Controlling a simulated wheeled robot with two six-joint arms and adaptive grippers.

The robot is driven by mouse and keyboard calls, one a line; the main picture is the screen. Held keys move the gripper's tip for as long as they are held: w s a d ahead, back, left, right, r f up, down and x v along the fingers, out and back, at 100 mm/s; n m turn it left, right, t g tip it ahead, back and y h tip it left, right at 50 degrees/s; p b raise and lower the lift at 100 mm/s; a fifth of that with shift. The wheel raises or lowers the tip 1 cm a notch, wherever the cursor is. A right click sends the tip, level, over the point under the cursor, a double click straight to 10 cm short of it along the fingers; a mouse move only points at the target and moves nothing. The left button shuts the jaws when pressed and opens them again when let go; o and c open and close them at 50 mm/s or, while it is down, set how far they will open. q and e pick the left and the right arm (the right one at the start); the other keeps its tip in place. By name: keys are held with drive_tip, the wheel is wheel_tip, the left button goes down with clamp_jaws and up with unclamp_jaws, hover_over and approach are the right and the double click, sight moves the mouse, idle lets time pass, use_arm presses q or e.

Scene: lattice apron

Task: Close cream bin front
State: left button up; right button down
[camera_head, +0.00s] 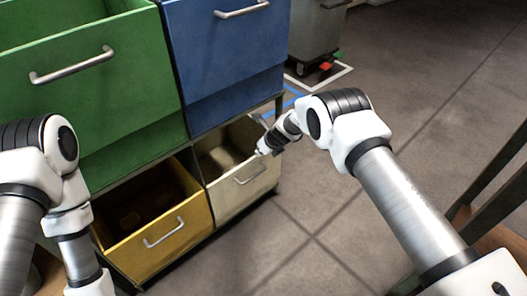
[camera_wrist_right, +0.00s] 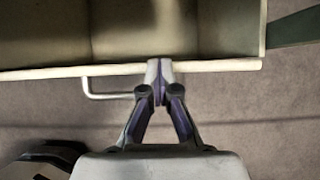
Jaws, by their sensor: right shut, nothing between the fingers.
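The cream bin front (camera_head: 243,187) is at the lower right of the rack in the head view, standing open with the bin's inside showing. It has a silver bar handle (camera_head: 250,175). My right gripper (camera_head: 263,149) is shut and empty at the right part of the front's top edge. In the right wrist view, the closed fingertips (camera_wrist_right: 158,72) overlap the cream rim (camera_wrist_right: 215,66), just right of the handle (camera_wrist_right: 100,90). I cannot tell whether they touch it. My left arm shows at the left of the head view, but its gripper is out of the picture.
A yellow bin (camera_head: 160,240) stands open left of the cream one. A green bin (camera_head: 110,95) and a blue bin (camera_head: 225,60) are above. A grey wheeled cabinet (camera_head: 316,30) stands behind. Floor (camera_head: 330,215) right of the rack is clear. A table edge is at far right.

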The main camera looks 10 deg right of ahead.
drive_tip(key=shift+a, duration=0.25)
